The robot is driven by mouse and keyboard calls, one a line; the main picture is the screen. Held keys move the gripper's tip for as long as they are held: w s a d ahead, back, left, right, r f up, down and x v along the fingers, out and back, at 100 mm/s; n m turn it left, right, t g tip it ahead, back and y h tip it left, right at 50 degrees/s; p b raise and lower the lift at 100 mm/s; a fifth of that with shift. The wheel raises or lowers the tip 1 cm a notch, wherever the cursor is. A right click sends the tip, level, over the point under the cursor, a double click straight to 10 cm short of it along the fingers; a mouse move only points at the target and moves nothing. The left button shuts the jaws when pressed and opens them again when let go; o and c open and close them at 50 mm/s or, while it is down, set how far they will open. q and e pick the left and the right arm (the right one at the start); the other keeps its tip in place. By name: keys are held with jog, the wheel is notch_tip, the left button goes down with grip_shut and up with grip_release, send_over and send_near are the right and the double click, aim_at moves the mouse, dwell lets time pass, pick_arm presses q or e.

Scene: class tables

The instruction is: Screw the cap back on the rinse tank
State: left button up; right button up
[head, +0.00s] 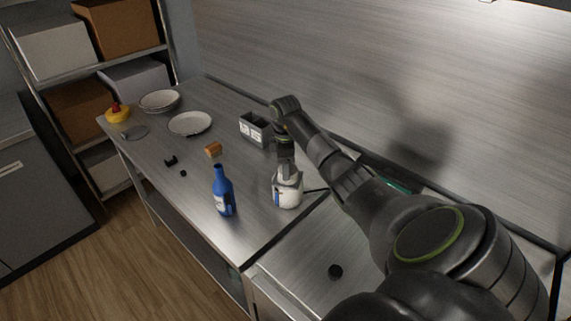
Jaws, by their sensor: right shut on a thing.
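The rinse tank (288,196) is a white container with a blue mark on its side, standing upright on the metal table. My right gripper (286,174) points straight down onto the top of the tank, right at its mouth. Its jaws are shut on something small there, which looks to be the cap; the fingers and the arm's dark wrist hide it. I cannot tell how the cap sits on the mouth. My left gripper is not in view.
A blue bottle (222,192) stands close left of the tank. A grey divided box (256,129), an orange block (213,149), plates (190,123) and small black pieces (171,160) lie farther back.

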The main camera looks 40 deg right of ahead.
jog(key=shift+w+d+r, duration=0.1)
jog(key=shift+r, duration=0.1)
jog(key=shift+r+m+p, duration=0.1)
jog(key=shift+m+p, duration=0.4)
jog(key=shift+m, duration=0.4)
jog(key=shift+m+p, duration=0.4)
jog(key=shift+m, duration=0.4)
jog(key=shift+w+d+m, duration=0.1)
jog(key=shift+m, duration=0.6)
jog(key=shift+m+p, duration=0.5)
jog(key=shift+p, duration=0.05)
jog(key=m+p, duration=0.1)
jog(key=m, duration=0.1)
jog(key=shift+d+m, duration=0.15)
jog(key=shift+m, duration=0.15)
jog(key=shift+w+m, duration=0.1)
jog(key=shift+m, duration=0.3)
